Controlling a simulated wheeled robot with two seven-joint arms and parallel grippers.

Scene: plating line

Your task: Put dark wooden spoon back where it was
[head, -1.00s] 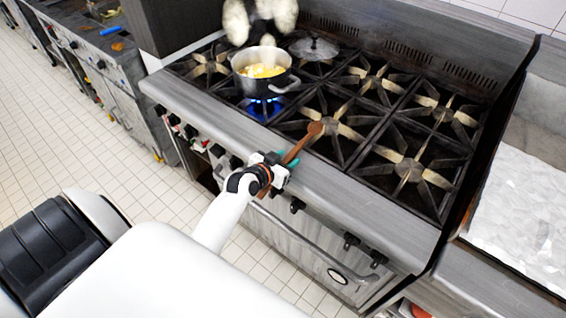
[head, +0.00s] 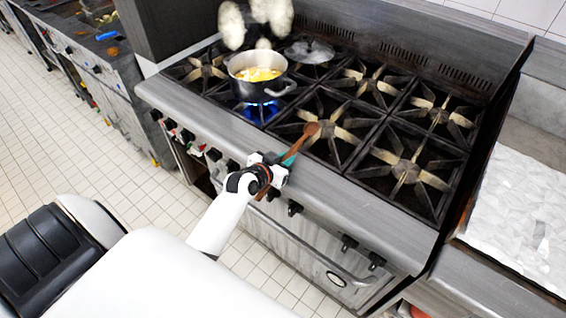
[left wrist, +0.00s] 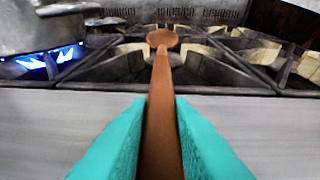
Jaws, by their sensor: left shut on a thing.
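The dark wooden spoon (head: 303,137) is held by my left gripper (head: 283,165) at the stove's front edge. Its bowl end points away over the front burner grates. In the left wrist view the spoon (left wrist: 161,90) runs straight ahead between the teal fingers of my left gripper (left wrist: 160,135), which are shut on its handle. Its round bowl is at the far end. Whether the bowl touches the grate is hard to tell. My right gripper is not in view.
A pot (head: 262,76) with yellow food sits over a lit blue flame (head: 260,112), left of the spoon. A lid (head: 310,52) lies on a back burner. Pale, blurred shapes hover above the pot. The right-hand burners (head: 404,168) are empty. A pale counter surface (head: 520,205) is at right.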

